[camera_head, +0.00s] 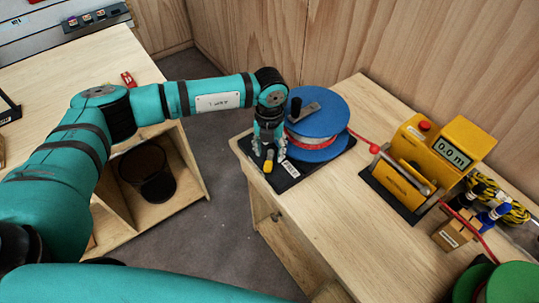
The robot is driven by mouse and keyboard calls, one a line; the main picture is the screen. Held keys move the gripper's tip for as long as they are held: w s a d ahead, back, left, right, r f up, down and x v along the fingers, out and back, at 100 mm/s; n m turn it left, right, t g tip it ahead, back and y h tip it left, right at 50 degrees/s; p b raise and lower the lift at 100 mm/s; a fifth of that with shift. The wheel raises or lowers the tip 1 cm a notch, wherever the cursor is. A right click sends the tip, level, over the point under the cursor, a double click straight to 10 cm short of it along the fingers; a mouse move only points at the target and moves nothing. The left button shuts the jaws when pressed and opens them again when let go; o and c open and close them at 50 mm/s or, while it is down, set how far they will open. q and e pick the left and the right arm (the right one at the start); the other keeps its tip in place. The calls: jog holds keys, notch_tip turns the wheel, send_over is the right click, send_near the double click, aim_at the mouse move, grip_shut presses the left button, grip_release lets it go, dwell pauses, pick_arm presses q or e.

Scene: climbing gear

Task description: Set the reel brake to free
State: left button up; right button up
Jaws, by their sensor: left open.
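The blue reel (324,108) stands on a black base plate (328,166) at the left end of the right-hand table. It carries red and white line and has a black crank on top. A small lever with a yellow tip (268,166), perhaps the brake, shows at the front left of the plate. My left gripper (269,158) points down over this corner, beside the reel. It is open, with its fingers around or just behind the yellow tip; I cannot tell whether they touch it. The lever's lower part and its setting are hidden. My right gripper is out of view.
A yellow meter (402,158) reading 0.0 m stands right of the reel, with red line running to it. The table's front middle is clear.

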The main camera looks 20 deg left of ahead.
aim_at(269, 161)
pick_arm(q)
notch_tip(269, 161, up, 8)
jog(key=shift+r, duration=0.2)
dwell(0.4)
